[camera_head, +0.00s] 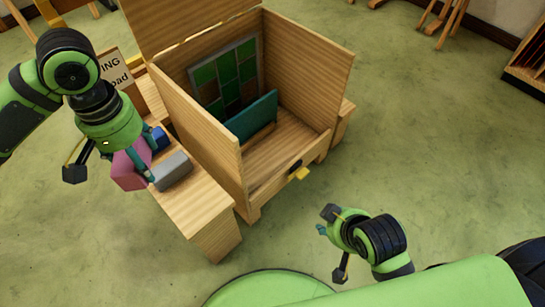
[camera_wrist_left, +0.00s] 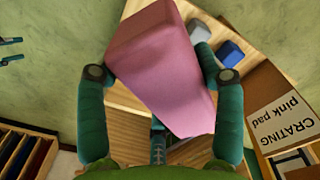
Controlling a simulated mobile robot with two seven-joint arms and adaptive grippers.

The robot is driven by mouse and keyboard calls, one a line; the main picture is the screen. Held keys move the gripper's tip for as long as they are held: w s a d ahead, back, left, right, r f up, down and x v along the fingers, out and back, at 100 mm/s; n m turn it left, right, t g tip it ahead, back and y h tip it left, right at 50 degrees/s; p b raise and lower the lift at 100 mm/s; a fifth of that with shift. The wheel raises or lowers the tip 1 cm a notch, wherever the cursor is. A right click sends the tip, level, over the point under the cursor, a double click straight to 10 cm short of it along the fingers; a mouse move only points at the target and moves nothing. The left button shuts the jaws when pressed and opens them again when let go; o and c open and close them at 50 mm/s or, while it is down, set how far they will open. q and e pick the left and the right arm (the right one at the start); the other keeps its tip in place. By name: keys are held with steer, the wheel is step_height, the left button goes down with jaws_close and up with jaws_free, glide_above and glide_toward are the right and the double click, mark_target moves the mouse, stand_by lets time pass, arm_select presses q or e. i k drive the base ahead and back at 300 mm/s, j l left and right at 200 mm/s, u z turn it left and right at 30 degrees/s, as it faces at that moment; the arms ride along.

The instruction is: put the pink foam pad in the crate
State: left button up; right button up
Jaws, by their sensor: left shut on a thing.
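The pink foam pad (camera_head: 130,167) is a pink block at the left in the head view, beside the crate. My left gripper (camera_wrist_left: 158,68) is shut on it, one teal finger on each side; the pad (camera_wrist_left: 160,60) fills the middle of the left wrist view. The wooden crate (camera_head: 198,122) stands open at the centre of the head view. Inside are a panel of green and brown panes (camera_head: 225,75), leaning at the back, and a teal pad (camera_head: 251,117) standing in front of it. My right gripper (camera_head: 332,240) is empty in front of the crate, its fingers apart.
A grey block (camera_head: 172,170) and a blue block (camera_head: 158,138) are on the wooden bench (camera_head: 205,208) left of the crate. A sign (camera_wrist_left: 283,122) reads "CRATING pink pad". A yellow catch (camera_head: 300,174) is on the crate's front edge. The crate's front floor looks clear.

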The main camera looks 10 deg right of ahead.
mark_target(275, 158)
steer(key=i+l+u, duration=0.1)
steer(key=l, duration=0.25)
steer(key=i+l, duration=0.2)
steer(key=l, duration=0.15)
steer(key=i+l+u, duration=0.15)
steer(key=l, duration=0.25)
steer(key=i+l+u, duration=0.1)
steer(key=l, duration=0.25)
